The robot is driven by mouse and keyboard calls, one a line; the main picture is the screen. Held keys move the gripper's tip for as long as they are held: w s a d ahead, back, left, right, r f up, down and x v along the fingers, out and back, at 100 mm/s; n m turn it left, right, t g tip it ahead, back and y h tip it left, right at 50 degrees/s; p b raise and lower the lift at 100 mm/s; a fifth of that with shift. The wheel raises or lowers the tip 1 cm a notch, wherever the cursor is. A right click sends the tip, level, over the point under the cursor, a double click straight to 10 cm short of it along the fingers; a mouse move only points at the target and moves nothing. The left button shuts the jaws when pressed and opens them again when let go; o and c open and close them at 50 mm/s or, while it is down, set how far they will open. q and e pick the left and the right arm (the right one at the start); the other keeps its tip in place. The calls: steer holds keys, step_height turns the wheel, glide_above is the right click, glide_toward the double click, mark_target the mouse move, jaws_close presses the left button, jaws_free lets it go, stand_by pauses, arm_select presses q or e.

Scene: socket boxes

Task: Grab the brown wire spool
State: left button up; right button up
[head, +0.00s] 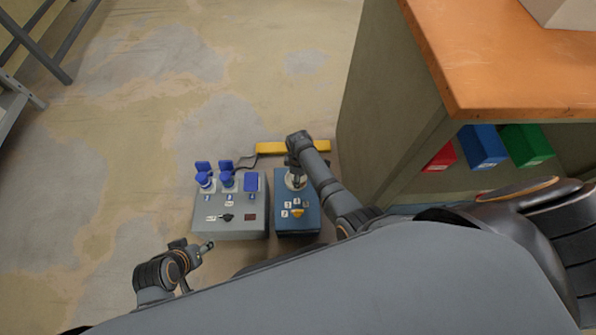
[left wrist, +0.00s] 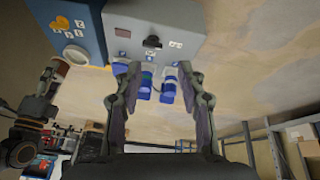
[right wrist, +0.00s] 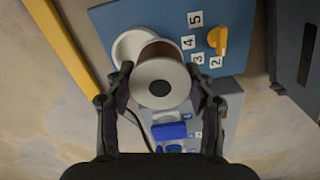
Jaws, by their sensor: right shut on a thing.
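The brown wire spool (right wrist: 160,82) has white round end discs and a brown middle. In the right wrist view it sits between the fingertips of my right gripper (right wrist: 160,90), which is shut on it. It is close to a white round part (right wrist: 130,48) on the blue box (right wrist: 245,35); I cannot tell whether they touch. In the head view my right gripper (head: 294,170) is over the back of the blue box (head: 297,222). My left gripper (head: 205,248) is open and empty, in front of the grey box; its fingers also show in the left wrist view (left wrist: 160,100).
The grey socket box (head: 231,220) with blue covers stands left of the blue box. A yellow bar (head: 293,147) lies behind them. A workbench with an orange top (head: 510,60) stands at right, with red, blue and green bins (head: 485,146).

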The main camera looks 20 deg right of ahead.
arm_select(q)
step_height(320, 180, up, 7)
steer(key=s+a+g+y+p, duration=0.1)
steer(key=s+a+g+p, duration=0.1)
steer(key=g+p, duration=0.15)
steer(key=s+a+f+p, duration=0.2)
steer(key=f, duration=0.5)
steer(key=s+a+f+p, duration=0.1)
steer(key=s+f+p, duration=0.1)
steer(key=f, duration=0.5)
steer(key=s+a+f+y+p, duration=0.1)
steer(key=s+a+f+p, duration=0.1)
steer(key=f, duration=0.5)
steer(key=shift+s+a+p, duration=0.3)
steer(key=shift+s+p, duration=0.3)
steer(key=shift+p, duration=0.65)
arm_select(e)
steer(key=s+r, duration=0.5)
steer(key=s, duration=0.4)
steer(key=shift+s+r, duration=0.15)
steer(key=shift+s, duration=0.2)
